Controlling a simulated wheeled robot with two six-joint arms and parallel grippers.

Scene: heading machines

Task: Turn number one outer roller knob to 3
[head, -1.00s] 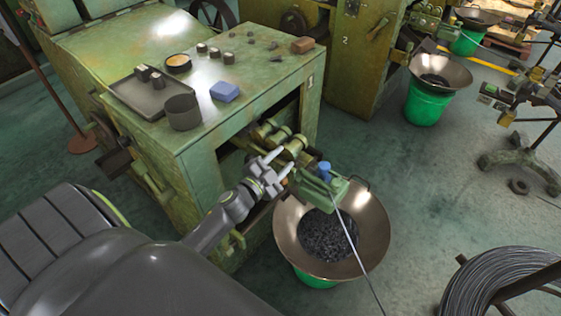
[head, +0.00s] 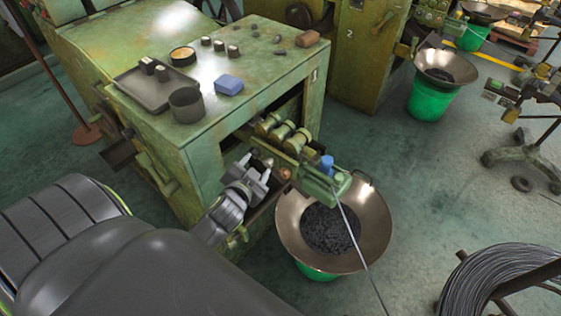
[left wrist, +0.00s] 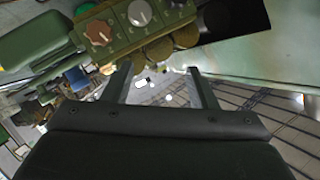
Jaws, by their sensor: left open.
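The green machine numbered 1 (head: 275,93) carries a roller unit (head: 283,138) on its front side, with a green block (head: 325,186) at its outer end. A brown knob (head: 285,173) sits on the near face of that unit. In the left wrist view a row of knobs shows at the top: the brown knob (left wrist: 98,33), a silver-grey knob (left wrist: 140,12) and part of another at the edge. Their scale marks are too small to read. My left gripper (head: 257,165) is open and empty, close to the knobs but apart from them; its fingers also show in the left wrist view (left wrist: 158,70).
A wide metal bowl (head: 376,232) on a green bucket stands under the unit, holding dark pieces. A wire (head: 358,240) runs from the block across the bowl. A wire coil (head: 490,290) lies lower right. The machine top holds a tray, cups and a blue block (head: 229,84).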

